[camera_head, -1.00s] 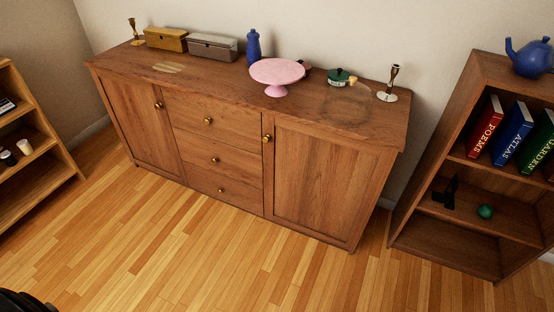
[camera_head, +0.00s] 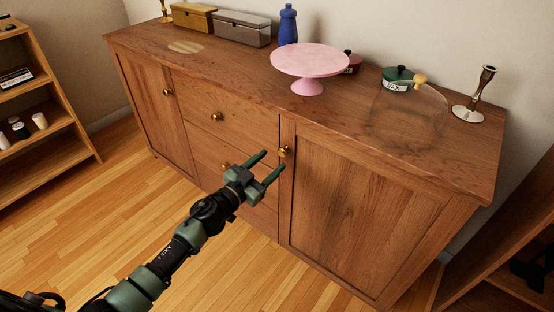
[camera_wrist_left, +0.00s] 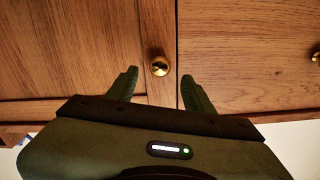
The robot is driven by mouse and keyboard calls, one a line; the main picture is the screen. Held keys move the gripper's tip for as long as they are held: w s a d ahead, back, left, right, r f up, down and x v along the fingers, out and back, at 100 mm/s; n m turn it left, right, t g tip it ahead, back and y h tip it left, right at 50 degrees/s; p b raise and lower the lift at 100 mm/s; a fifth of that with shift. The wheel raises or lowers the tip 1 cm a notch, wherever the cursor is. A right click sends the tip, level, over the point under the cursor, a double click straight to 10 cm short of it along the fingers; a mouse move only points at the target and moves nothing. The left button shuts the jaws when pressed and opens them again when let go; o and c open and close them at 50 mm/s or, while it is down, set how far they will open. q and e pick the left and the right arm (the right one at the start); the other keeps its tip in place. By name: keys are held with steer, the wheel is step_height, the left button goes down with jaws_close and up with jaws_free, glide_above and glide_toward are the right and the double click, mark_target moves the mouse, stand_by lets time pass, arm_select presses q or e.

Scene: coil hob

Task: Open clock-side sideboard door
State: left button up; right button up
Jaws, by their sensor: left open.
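The wooden sideboard (camera_head: 240,80) has a left door (camera_head: 150,105), a right door (camera_head: 350,210) and drawers between them. No clock shows in either view. The right door's round brass knob (camera_head: 285,151) is near its upper left edge. My left gripper (camera_head: 273,160) is open in front of this knob, its fingers pointing at the sideboard front. In the left wrist view the knob (camera_wrist_left: 160,67) sits between the two spread fingers, apparently untouched. Both doors look shut. My right gripper is not in view.
On the sideboard top stand a pink cake stand (camera_head: 309,62), a blue bottle (camera_head: 288,24), two boxes, a green wax tin (camera_head: 397,78) and a candlestick (camera_head: 474,97). Shelves stand at the far left (camera_head: 40,110) and right. The wooden floor in front is clear.

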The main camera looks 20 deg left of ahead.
mark_target(281, 153)
arm_select(q)
steer(key=x, duration=0.3)
steer(key=shift+w+d+f, duration=0.15)
steer(key=shift+w, duration=0.15)
steer(key=shift+w+d, duration=0.1)
steer(key=shift+w, duration=0.15)
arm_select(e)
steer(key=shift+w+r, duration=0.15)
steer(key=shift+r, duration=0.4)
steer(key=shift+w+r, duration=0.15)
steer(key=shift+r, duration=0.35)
arm_select(q)
jaws_close()
